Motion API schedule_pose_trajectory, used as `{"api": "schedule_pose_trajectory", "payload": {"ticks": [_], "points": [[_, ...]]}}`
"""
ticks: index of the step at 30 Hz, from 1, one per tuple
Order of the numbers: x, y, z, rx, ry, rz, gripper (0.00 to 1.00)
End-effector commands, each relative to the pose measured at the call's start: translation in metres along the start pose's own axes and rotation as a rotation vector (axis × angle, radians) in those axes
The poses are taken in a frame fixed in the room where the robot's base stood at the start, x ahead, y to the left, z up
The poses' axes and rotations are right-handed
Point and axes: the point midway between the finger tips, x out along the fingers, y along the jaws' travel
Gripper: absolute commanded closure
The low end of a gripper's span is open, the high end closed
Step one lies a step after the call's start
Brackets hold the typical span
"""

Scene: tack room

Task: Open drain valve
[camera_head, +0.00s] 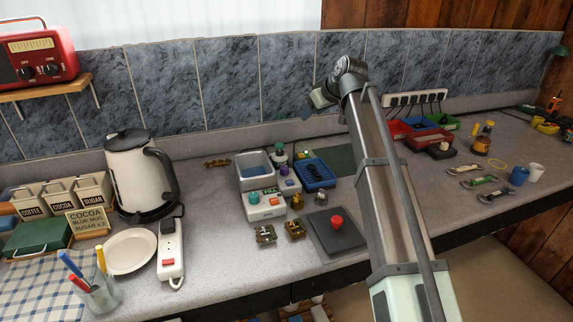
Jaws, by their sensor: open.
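A grey basin (256,168) with a blue inside stands on the counter left of my arm. In front of it is a white box with a teal knob (254,198) and a red part. A smaller pale unit with a purple knob (287,171) stands beside it. I cannot tell for certain which part is the drain valve or how it is set. My gripper (320,98) is above the back of the counter, up and right of the basin, apart from these things. It is open, small in view and seen from the side; nothing shows between its fingers.
A blue tray (316,174) and a dark plate with a red knob (337,222) lie close to the basin. Small brass fittings (265,234) lie in front. A kettle (140,175) and power strip (170,250) stand left. Coloured bins (440,121) are behind my arm at right.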

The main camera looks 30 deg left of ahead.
Motion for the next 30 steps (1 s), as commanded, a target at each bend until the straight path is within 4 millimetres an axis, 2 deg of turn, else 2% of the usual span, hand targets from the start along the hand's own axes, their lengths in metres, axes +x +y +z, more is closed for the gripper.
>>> {"api": "schedule_pose_trajectory", "payload": {"ticks": [3,6,16,21,26,30], "points": [[-0.003,-0.031,-0.010,-0.075,-0.043,-0.062,0.47],[-0.007,-0.046,-0.005,-0.154,-0.096,-0.117,0.47],[-0.025,-0.074,0.035,-0.484,-0.265,-0.347,0.47],[-0.031,-0.080,0.047,-0.618,-0.290,-0.424,0.47],[-0.028,-0.082,0.049,-0.659,-0.283,-0.433,0.47],[-0.015,-0.086,0.054,-0.660,-0.283,-0.433,0.47]]}}
